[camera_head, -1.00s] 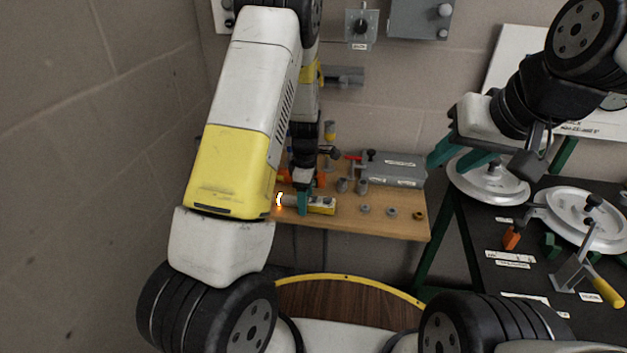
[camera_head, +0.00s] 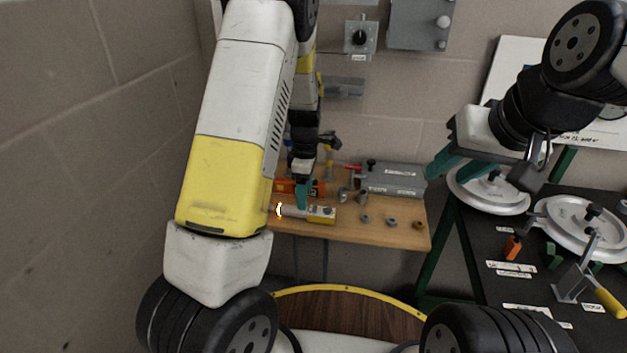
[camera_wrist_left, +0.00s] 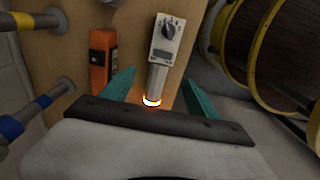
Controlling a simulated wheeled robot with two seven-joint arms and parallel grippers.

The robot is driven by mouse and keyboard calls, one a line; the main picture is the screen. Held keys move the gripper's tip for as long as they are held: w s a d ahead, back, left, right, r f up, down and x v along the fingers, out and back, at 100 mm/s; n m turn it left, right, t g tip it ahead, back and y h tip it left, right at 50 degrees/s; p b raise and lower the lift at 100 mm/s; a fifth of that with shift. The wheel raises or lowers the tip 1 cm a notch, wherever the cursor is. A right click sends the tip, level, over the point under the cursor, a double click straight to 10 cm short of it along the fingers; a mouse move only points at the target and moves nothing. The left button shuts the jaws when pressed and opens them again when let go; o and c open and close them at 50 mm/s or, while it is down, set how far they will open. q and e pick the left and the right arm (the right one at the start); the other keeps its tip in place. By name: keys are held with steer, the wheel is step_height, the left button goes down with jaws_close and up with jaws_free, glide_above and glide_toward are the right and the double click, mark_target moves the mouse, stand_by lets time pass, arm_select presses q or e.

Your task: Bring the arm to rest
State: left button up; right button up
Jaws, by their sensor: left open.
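My left gripper (camera_head: 303,195) is over the wooden shelf, just above a grey and yellow handheld tool (camera_head: 322,214) with a glowing tip. In the left wrist view the teal fingers of my left gripper (camera_wrist_left: 158,77) are spread apart. The tool (camera_wrist_left: 165,45) lies between them, with clear gaps on both sides, its glowing end (camera_wrist_left: 152,101) near the palm. My right gripper (camera_head: 458,168) hangs at the right with its teal fingers apart and nothing seen between them.
An orange device (camera_wrist_left: 102,55) lies beside the tool on the shelf (camera_head: 385,232). A grey box (camera_head: 393,178) and several small fittings are also there. At right, a black table (camera_head: 530,285) holds round discs and a yellow-handled clamp (camera_head: 608,300). A block wall (camera_head: 90,150) stands at left.

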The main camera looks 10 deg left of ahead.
stand_by(0.5)
arm_select(q)
steer(key=s+r+m+t+h, duration=0.1)
steer(key=s+r+m, duration=0.35)
steer(key=r, duration=0.45)
steer(key=s+r+m+t+h, duration=0.15)
steer(key=s+r+m, duration=0.3)
steer(key=r, duration=0.55)
steer(key=s+r+m+t, duration=0.2)
steer(key=s+r+m, duration=0.2)
steer(key=s, duration=0.3)
steer(key=s+r+m+t, duration=0.1)
steer(key=s+r+m, duration=0.3)
steer(key=s, duration=0.4)
steer(key=shift+a+m+t, duration=0.2)
steer(key=shift+m+t, duration=0.15)
steer(key=shift+m, duration=0.25)
steer(key=shift+s, duration=0.1)
